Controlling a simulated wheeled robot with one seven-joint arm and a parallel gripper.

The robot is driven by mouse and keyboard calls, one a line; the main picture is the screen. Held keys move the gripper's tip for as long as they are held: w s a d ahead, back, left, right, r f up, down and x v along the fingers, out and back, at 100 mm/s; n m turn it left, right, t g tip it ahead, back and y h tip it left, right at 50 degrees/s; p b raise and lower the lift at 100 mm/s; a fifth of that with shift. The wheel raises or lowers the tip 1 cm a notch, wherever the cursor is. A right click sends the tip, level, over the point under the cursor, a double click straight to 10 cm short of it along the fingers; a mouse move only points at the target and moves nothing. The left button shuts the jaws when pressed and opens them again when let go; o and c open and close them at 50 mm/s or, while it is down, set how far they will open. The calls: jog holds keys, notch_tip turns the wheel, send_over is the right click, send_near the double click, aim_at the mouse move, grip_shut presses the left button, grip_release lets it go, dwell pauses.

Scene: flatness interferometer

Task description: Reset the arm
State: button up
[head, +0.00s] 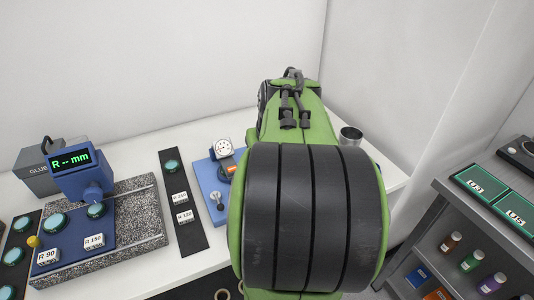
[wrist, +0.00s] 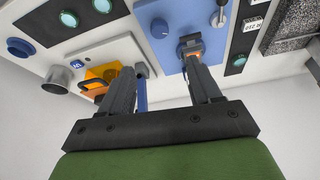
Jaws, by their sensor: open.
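My arm, green with a wide black banded joint, fills the middle of the head view and reaches over the white table. My gripper (wrist: 158,66) shows in the wrist view with its two dark fingers spread apart, open and with nothing clearly held. The right finger overlaps the lower end of a blue plate (wrist: 165,62) with a small fixture on it; I cannot tell whether they touch. A blue-handled rod (wrist: 141,92) shows between the fingers, farther back. In the head view the gripper is hidden behind the arm. The blue plate (head: 203,171) with a dial gauge (head: 222,148) lies left of the arm.
A speckled granite block (head: 147,215) with a blue reader (head: 85,179) showing "R -- mm" stands at left. A metal cup (head: 350,136) stands right of the arm. A grey shelf unit (head: 437,212) with bottles is at right.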

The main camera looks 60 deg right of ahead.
dwell(0.5)
jog(key=w+a+r+n+t+y+p, duration=0.1)
jog(key=a+n, duration=0.1)
jog(key=a, duration=0.5)
jog(key=w+a+r+n, duration=0.1)
jog(key=a+r+n, duration=0.1)
jog(key=a, duration=0.6)
jog(key=s+a+f+n+t+y+p, duration=0.1)
jog(key=s+a+n, duration=0.2)
jog(key=s+a, duration=0.3)
jog(key=a, duration=0.5)
jog(key=shift+a+n+y, duration=0.3)
jog(key=shift+y, duration=0.1)
jog(key=shift+c, duration=0.3)
